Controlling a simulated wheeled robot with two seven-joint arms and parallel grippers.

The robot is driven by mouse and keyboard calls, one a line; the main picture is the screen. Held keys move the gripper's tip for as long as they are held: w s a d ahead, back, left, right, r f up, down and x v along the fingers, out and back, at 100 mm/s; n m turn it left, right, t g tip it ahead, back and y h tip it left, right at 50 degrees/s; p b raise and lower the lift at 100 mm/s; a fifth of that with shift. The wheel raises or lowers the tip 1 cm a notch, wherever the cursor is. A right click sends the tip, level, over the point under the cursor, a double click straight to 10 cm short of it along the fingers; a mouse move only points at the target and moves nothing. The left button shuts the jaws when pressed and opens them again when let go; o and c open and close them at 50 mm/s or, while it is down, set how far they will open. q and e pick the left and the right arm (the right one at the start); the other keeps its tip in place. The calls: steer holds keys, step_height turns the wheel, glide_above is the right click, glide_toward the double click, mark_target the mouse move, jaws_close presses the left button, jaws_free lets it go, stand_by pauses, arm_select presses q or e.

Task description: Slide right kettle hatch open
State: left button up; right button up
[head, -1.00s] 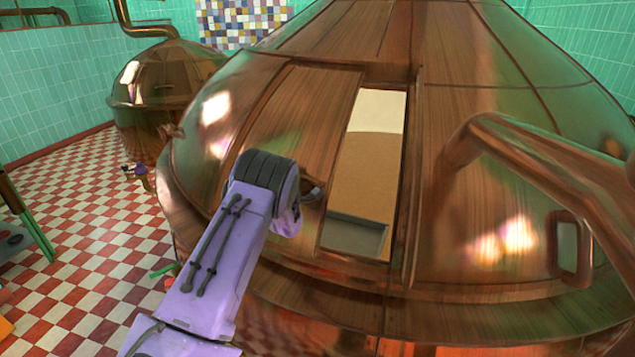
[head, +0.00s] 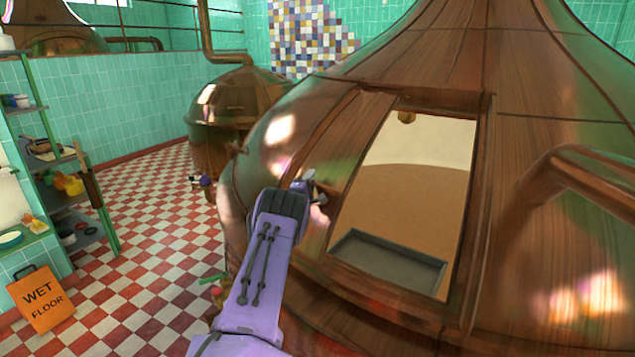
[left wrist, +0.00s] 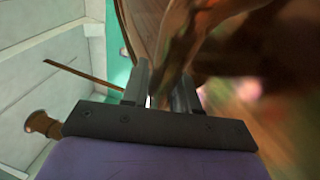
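The big copper kettle (head: 540,70) fills the right of the head view. Its hatch panel (head: 362,135) is brown and stands to the left of a wide opening (head: 415,185), through which a pale interior and a grey ledge show. My left gripper (head: 312,188) is at the panel's left part, and its fingers are partly hidden there by the wrist. In the left wrist view the two fingers (left wrist: 160,92) stand on either side of a brown copper handle (left wrist: 178,55) and appear closed on it. My right gripper is not in view.
A copper pipe (head: 590,165) curves over the kettle at the right. A smaller kettle (head: 225,110) stands behind at left. A shelf (head: 65,195) and an orange wet floor sign (head: 40,300) stand at far left on checkered floor, which is largely clear.

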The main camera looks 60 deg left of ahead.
arm_select(q)
steer(key=shift+o, duration=1.2)
steer(key=shift+s+a+f, duration=0.15)
steer(key=shift+s, duration=0.2)
steer(key=shift+s+a+f, duration=0.1)
steer(key=shift+s, duration=0.25)
steer(key=shift+s+r, duration=0.1)
steer(key=shift+s, duration=0.05)
steer(key=shift+w+d, duration=0.1)
steer(key=shift+w, duration=0.3)
steer(key=b+v, duration=0.1)
steer(key=v, duration=0.9)
steer(key=shift+s+d, duration=0.2)
steer(key=shift+s, duration=0.05)
